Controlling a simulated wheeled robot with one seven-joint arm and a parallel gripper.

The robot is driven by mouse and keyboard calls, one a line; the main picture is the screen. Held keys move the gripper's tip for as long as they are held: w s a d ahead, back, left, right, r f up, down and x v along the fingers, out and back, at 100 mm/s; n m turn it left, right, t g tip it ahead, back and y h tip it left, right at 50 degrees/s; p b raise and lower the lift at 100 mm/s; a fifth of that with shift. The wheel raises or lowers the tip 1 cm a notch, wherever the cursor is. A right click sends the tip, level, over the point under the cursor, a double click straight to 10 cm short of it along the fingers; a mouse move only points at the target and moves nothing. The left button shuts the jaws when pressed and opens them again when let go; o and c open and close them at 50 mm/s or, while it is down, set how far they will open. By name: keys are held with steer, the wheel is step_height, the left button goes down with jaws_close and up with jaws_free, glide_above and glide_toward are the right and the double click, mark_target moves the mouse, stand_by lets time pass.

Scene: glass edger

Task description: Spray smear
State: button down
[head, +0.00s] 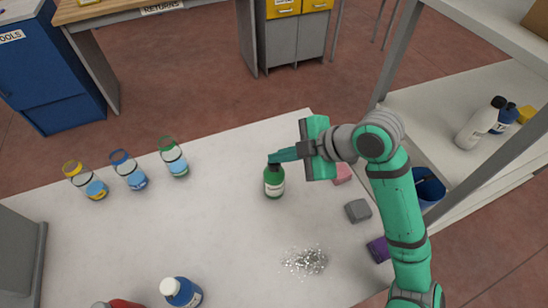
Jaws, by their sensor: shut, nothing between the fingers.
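A green bottle (274,184) with a white label and a dark top stands upright on the pale worktop (225,235). My gripper (274,157) is shut and empty, its teal fingers reaching left to the top of the green bottle. I cannot tell whether the fingertips touch that top. A speckled grey-white smear (304,262) lies on the worktop, nearer the front and slightly right of the bottle. It is uncovered, and the gripper is well away from it.
A blue bottle (183,292) with a white cap and a partly cut-off red one (124,303) stand at the front. Three jars (131,172) stand at left. Pink (342,173), grey (358,210) and purple (379,249) blocks line the right side. A shelf (455,95) rises at right.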

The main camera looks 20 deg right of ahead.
mark_target(279, 165)
steer(key=shift+f, duration=0.15)
steer(key=shift+r, duration=3.05)
steer(key=shift+s, duration=0.1)
